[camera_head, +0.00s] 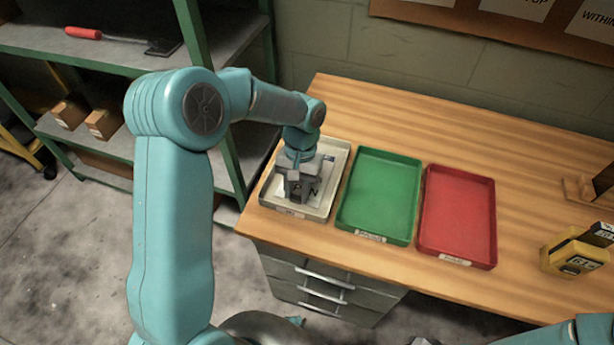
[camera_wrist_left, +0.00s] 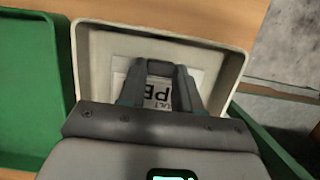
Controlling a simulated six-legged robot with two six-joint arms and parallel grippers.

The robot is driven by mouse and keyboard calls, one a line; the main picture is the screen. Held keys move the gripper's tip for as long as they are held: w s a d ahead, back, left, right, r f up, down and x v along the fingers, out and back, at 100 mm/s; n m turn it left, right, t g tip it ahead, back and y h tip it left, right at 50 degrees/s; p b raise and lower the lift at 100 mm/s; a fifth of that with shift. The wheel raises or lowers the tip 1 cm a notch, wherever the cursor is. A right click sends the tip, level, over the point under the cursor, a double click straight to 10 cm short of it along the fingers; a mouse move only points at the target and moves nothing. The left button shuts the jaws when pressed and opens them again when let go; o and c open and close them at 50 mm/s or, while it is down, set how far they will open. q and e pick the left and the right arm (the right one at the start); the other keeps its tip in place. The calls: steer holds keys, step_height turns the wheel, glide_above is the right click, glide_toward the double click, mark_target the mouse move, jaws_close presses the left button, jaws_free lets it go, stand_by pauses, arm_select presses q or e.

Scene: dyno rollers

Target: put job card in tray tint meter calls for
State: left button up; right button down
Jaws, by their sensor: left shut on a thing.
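My left gripper (camera_head: 297,192) is down over the cream tray (camera_head: 337,164), the leftmost of three trays on the bench. In the left wrist view its fingers (camera_wrist_left: 160,68) are shut on the white job card (camera_wrist_left: 158,93), which has dark, partly hidden lettering. The card is within the outline of the cream tray (camera_wrist_left: 88,65); whether it touches the tray floor I cannot tell. The yellow boxy device (camera_head: 575,256) at the right of the bench appears to be the tint meter; its reading is too small to make out. My right gripper is not in view.
The green tray (camera_head: 380,192) and red tray (camera_head: 458,215) stand empty to the right of the cream one. A wooden stand (camera_head: 580,190) is near the right edge. Green shelving (camera_head: 100,60) stands at the left. The bench behind the trays is clear.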

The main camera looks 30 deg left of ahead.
arm_select(q)
steer(key=shift+r+p, duration=2.7)
steer(key=shift+r, duration=1.2)
steer(key=shift+f, duration=0.1)
